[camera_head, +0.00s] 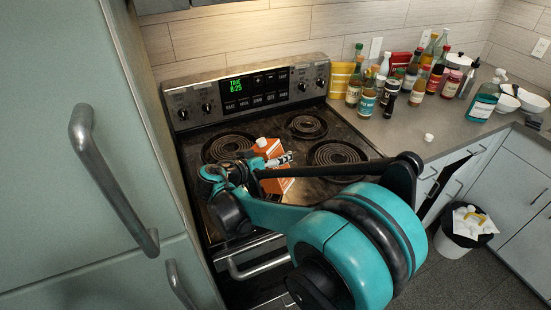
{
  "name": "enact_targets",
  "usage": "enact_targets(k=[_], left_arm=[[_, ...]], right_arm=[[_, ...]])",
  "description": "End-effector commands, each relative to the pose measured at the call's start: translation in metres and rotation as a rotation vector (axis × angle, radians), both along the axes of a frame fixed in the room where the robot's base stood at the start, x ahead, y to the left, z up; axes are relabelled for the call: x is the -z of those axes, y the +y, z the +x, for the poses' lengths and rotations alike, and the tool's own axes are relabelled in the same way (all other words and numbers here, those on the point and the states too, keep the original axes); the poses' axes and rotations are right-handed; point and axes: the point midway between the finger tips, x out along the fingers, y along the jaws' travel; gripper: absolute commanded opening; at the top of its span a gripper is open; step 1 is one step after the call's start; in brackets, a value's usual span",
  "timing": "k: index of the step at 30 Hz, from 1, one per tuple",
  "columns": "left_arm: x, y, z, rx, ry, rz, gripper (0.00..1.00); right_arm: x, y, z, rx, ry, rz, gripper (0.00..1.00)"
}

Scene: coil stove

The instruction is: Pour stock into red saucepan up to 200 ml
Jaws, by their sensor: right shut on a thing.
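An orange carton (277,185) with a white cap is above the middle of the coil stove (312,110), tilted slightly. My right gripper (279,160) is shut on the carton near its upper part and hides some of it. The carton's printing is too small to read. I cannot make out a red saucepan; my right arm covers much of the stove's front. My left gripper is not in view.
Several bottles, jars and packets (392,80) stand on the counter (398,128) right of the stove. A small white cap (428,137) lies there alone. White bowls (531,101) are farther right. A bin (462,229) stands on the floor. A tall pale-green door (60,60) borders the left.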

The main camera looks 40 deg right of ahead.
Motion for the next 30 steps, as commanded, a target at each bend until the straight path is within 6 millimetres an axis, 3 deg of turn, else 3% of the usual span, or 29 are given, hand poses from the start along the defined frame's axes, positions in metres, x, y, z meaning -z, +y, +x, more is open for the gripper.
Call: enact_targets(k=[8, 30], left_arm=[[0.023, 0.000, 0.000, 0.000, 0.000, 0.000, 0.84], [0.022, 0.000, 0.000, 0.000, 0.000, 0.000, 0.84]], right_arm=[[0.011, 0.000, 0.001, 0.000, 0.228, -0.095, 0.15], [-0.037, -0.008, -0.019, 0.001, 0.777, -0.320, 0.15]])
